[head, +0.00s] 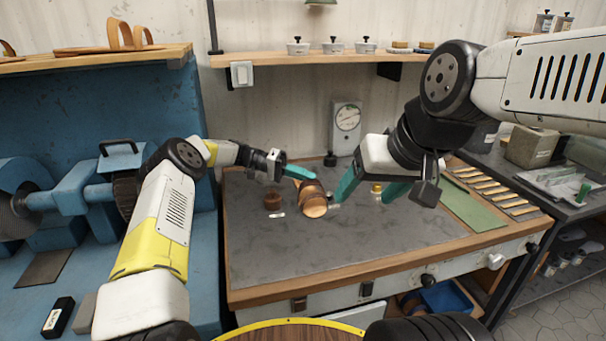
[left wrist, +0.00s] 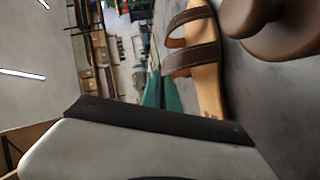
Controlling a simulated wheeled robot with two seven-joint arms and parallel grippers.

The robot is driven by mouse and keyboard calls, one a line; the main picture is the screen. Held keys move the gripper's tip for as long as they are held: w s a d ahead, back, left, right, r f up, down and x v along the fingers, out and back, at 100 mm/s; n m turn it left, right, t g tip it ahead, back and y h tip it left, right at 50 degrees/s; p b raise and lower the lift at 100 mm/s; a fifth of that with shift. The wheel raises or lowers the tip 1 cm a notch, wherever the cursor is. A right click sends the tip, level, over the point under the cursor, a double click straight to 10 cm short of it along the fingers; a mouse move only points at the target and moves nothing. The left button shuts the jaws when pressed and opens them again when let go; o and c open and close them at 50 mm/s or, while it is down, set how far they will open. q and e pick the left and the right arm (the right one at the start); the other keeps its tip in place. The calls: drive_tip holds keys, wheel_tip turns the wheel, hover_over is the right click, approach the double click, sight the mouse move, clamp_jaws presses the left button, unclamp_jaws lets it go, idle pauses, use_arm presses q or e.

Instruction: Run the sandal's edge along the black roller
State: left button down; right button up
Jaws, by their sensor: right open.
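The sandal (head: 313,203), with a tan sole and brown straps, is at the middle of the grey bench top. In the left wrist view the sandal (left wrist: 205,80) shows its sole and two dark straps beside green fingers. My left gripper (head: 299,172) reaches the sandal's upper left side; whether its fingers are closed on it is hidden. My right gripper (head: 372,192) is open, just right of the sandal, its left fingertip near it. The black roller (head: 125,190) is on the blue machine at the left, partly covered by my left arm.
A brown pot (head: 272,201) stands left of the sandal on the bench (head: 350,245). A yellow-capped jar (head: 377,188) is by my right fingers. A dial gauge (head: 347,119) stands behind. A green mat (head: 468,208) lies right. The bench's front is clear.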

use_arm(q)
drive_tip(key=shift+w, duration=0.25)
idle(0.3)
drive_tip(key=shift+w+a, duration=0.15)
drive_tip(key=shift+w, duration=0.35)
drive_tip(key=shift+w+a, duration=0.1)
idle(1.3)
drive_tip(key=shift+w, duration=0.1)
drive_tip(key=shift+w, duration=0.7)
drive_tip(key=shift+w, duration=0.15)
idle(0.9)
